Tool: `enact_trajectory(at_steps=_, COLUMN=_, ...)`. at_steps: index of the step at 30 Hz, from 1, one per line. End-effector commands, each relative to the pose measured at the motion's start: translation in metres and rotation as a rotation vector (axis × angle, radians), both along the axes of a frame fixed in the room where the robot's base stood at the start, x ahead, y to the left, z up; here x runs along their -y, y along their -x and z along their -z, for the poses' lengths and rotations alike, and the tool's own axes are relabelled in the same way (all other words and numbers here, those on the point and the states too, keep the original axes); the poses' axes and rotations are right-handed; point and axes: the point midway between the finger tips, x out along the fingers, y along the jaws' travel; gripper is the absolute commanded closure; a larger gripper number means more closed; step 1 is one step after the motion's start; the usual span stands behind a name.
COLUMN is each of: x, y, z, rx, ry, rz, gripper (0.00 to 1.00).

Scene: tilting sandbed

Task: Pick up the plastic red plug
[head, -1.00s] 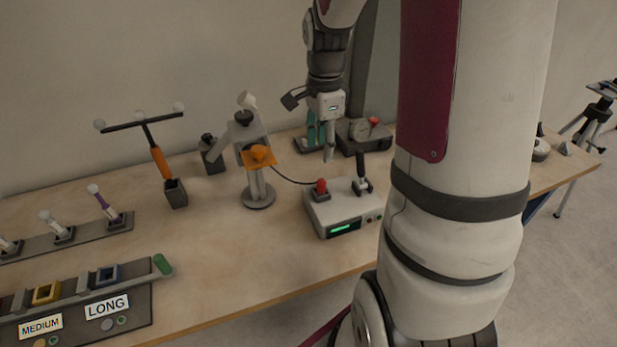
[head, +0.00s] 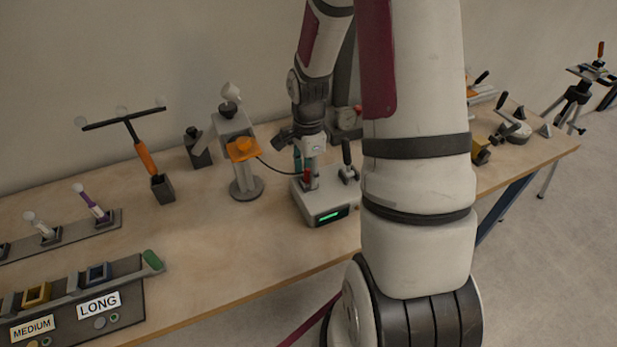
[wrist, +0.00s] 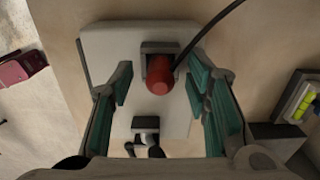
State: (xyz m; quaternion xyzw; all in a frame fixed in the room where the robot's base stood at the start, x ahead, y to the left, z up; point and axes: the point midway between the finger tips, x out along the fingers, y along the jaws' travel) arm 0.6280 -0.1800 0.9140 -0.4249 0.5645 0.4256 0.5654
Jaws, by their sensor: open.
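The red plug (head: 307,177) stands in a socket on top of a pale control box (head: 323,213), with a dark cable running from it. In the wrist view the plug (wrist: 160,76) is seen from above, with its dark socket behind it. My gripper (head: 308,172) is over the box at the plug. In the wrist view its green-padded fingers (wrist: 160,90) are open, one on each side of the plug, with clear gaps to it. Part of the plug is hidden behind a finger in the head view.
A black lever (head: 347,160) rises from the same box, close to the plug. An orange-topped stand (head: 243,150) is to the left, and the cable runs toward it. Bare table lies in front of the box.

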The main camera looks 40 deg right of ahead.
Motion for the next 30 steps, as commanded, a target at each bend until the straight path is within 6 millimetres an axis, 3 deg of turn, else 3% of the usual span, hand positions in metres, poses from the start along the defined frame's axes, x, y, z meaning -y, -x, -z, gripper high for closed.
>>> enact_trajectory(at_steps=6, x=0.000, y=0.000, z=0.000, rx=0.001, ry=0.000, rz=0.000, gripper=0.56)
enact_trajectory(at_steps=12, x=0.000, y=0.000, z=0.000, rx=0.001, ry=0.000, rz=0.000, gripper=1.00)
enact_trajectory(at_steps=23, x=0.000, y=0.000, z=-0.001, rx=0.001, ry=0.001, rz=0.000, gripper=1.00)
enact_trajectory(at_steps=30, x=0.001, y=-0.001, z=-0.016, rx=0.003, ry=0.003, rz=0.000, gripper=1.00)
